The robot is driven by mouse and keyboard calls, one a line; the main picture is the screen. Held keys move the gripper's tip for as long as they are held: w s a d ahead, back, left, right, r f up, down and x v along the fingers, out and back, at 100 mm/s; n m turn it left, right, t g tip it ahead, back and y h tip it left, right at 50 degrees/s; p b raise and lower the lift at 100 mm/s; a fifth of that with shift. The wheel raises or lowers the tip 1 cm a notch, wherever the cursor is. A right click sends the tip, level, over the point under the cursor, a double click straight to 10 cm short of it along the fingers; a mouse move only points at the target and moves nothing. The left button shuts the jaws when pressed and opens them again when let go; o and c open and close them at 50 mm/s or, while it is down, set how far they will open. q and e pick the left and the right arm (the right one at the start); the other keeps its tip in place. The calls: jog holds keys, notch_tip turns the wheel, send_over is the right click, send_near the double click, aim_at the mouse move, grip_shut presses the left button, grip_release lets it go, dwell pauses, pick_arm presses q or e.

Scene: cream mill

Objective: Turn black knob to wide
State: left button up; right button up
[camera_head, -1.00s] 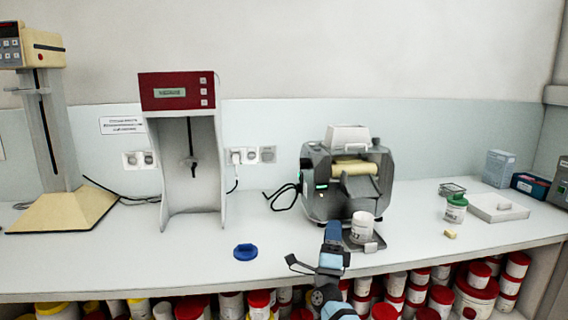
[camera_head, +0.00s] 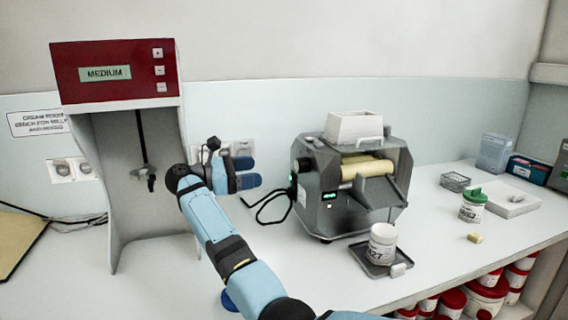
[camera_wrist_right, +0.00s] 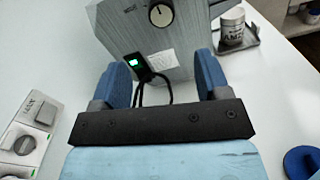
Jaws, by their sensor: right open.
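The grey roller mill (camera_head: 360,190) stands on the bench. Its left side carries a dark round knob, seen edge-on in the head view (camera_head: 305,165); in the right wrist view the knob (camera_wrist_right: 160,13) shows near the top edge with a pale face and a dark mark. I cannot read its setting. My right gripper (camera_head: 252,173) is open and empty, left of the mill, with its fingers pointing towards that side. Its blue fingers (camera_wrist_right: 163,80) are apart from the mill and the knob. My left gripper is not in view.
A green-lit black switch (camera_wrist_right: 135,64) and a cable sit below the knob. A white jar (camera_head: 382,240) stands on a small plate before the mill. A red-topped mixer (camera_head: 118,72) reading MEDIUM stands left. Wall sockets (camera_wrist_right: 25,140) are behind.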

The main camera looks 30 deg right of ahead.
aim_at(297, 166)
jog(key=p+x, duration=0.1)
jog(key=x, duration=1)
jog(key=shift+s+d, duration=0.2)
jog(key=shift+d, duration=0.1)
jog(key=c, duration=0.9)
